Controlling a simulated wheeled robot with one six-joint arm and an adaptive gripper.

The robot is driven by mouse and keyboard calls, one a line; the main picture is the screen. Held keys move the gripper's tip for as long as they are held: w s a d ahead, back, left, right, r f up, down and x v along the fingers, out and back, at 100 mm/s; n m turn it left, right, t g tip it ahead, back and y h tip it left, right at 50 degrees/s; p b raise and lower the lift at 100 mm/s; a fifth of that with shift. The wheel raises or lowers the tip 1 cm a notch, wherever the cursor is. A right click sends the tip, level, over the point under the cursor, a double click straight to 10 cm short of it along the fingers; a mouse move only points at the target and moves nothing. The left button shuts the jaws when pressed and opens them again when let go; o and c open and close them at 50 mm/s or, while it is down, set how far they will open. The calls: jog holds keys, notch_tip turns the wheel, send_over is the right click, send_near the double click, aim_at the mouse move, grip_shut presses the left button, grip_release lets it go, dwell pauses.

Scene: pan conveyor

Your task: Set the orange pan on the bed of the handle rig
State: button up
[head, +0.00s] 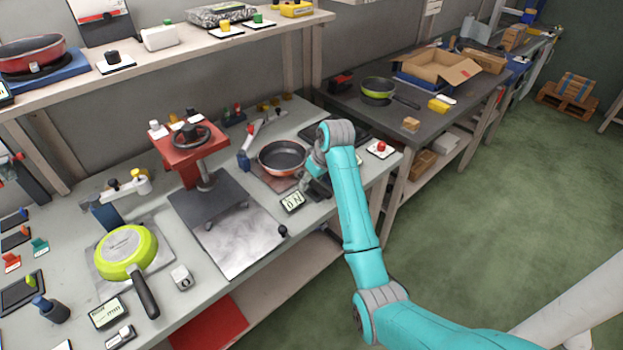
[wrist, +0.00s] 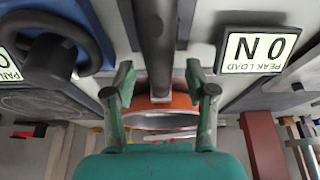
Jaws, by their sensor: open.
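The orange pan (head: 283,155) sits right side up, dark inside, over a brownish plate (head: 259,174) at the right part of the long bench. This plate looks like the bed of the handle rig, with a pale lever arm and blue post (head: 244,161) beside it. In the wrist view, the pan's orange side (wrist: 180,101) and dark handle (wrist: 156,40) show. My gripper (head: 312,182) is at the handle side of the pan. Its fingers (wrist: 161,88) stand open on either side of the handle, with gaps visible. Whether the pan rests fully flat is hard to tell.
A peak load display (head: 291,201) reading 0 N stands close to my gripper. A red press (head: 190,155) is to the left, and a lime pan (head: 125,250) lies upside down farther left. A red button (head: 381,148) is at the bench's right end.

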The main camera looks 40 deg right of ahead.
jog(key=shift+v, duration=3.8)
